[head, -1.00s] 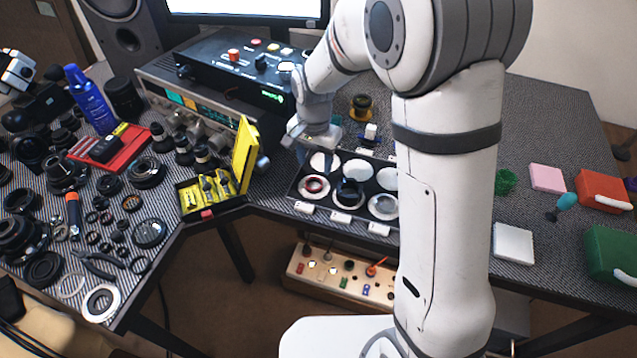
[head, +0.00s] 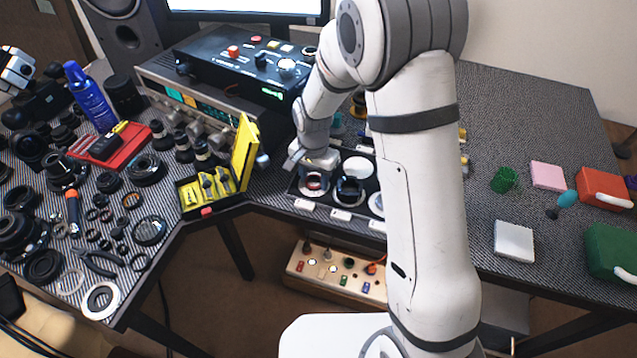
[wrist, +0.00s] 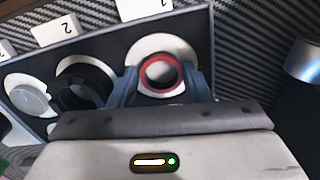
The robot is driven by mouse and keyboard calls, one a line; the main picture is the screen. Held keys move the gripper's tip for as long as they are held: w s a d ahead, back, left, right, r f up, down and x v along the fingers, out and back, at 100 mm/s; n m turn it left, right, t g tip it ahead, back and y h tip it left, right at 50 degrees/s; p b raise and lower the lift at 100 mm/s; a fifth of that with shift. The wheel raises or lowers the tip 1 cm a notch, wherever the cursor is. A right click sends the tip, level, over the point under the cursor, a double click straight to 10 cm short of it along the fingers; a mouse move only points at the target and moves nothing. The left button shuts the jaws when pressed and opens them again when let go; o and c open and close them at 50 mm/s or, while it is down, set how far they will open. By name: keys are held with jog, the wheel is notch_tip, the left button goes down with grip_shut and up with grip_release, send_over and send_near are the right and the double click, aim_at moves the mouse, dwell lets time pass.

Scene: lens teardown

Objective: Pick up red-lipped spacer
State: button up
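The red-lipped spacer (wrist: 144,72) sits on a round white pad in the dark tray (wrist: 198,30), in the slot nearest the tag marked 1. It also shows in the head view (head: 314,182) at the tray's front left. My gripper (wrist: 163,82) is low over this slot, its two blue-grey fingers apart, one on either side of the spacer. In the head view my gripper (head: 312,165) is just behind the spacer. I cannot tell whether the fingers touch it. The fingers' lower ends are partly hidden by the gripper body.
A black ring (head: 349,190) sits in the neighbouring slot, with a pale round part (wrist: 30,98) beyond it. An open yellow case (head: 245,150) stands left of the tray. A black equipment box (head: 225,60) is behind. My arm hides the tray's right side.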

jog(key=c, duration=0.5)
jog(key=shift+r, duration=0.1)
